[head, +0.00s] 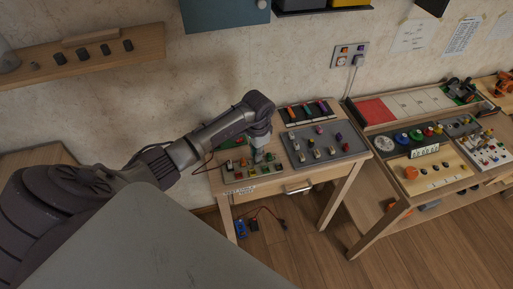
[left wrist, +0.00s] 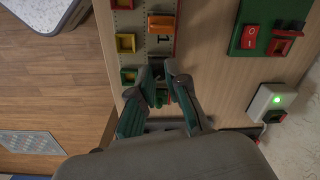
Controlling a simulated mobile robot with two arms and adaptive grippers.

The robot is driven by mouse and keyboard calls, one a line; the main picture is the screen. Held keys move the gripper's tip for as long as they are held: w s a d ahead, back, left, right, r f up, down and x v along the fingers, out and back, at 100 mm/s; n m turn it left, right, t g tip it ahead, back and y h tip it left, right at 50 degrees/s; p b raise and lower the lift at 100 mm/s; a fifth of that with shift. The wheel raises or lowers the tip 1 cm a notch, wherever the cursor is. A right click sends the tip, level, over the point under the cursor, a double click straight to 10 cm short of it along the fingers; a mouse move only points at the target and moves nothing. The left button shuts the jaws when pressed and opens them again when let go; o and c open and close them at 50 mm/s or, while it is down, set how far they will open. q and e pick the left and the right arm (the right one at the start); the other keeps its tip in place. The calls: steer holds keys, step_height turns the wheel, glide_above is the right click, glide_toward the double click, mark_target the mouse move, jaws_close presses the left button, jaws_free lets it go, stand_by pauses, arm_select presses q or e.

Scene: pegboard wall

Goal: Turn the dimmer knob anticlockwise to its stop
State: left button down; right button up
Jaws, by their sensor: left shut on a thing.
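My left gripper (head: 258,157) reaches down to a narrow strip panel (head: 240,176) on the small wooden table. In the left wrist view the fingers (left wrist: 160,74) are close together over the strip (left wrist: 155,48), shut on a small dark piece mostly hidden between them. Square coloured frames and an orange block (left wrist: 161,22) lie along the strip. No knob clearly marked as the dimmer can be told. A round orange knob (head: 411,173) stands on a light wooden panel at the right, far from the gripper. My right gripper is not visible.
A green plate with a red switch (left wrist: 254,37) and a grey box with a green light (left wrist: 276,100) are near the left gripper. A grey tray (head: 325,154) with several small pieces shares the table. A cable (head: 268,209) hangs below. The right bench is crowded.

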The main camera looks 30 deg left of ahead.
arm_select(q)
steer(key=c, duration=1.1)
jaws_free()
steer(key=shift+c, duration=0.2)
step_height(320, 180, up, 12)
steer(key=shift+d, duration=0.2)
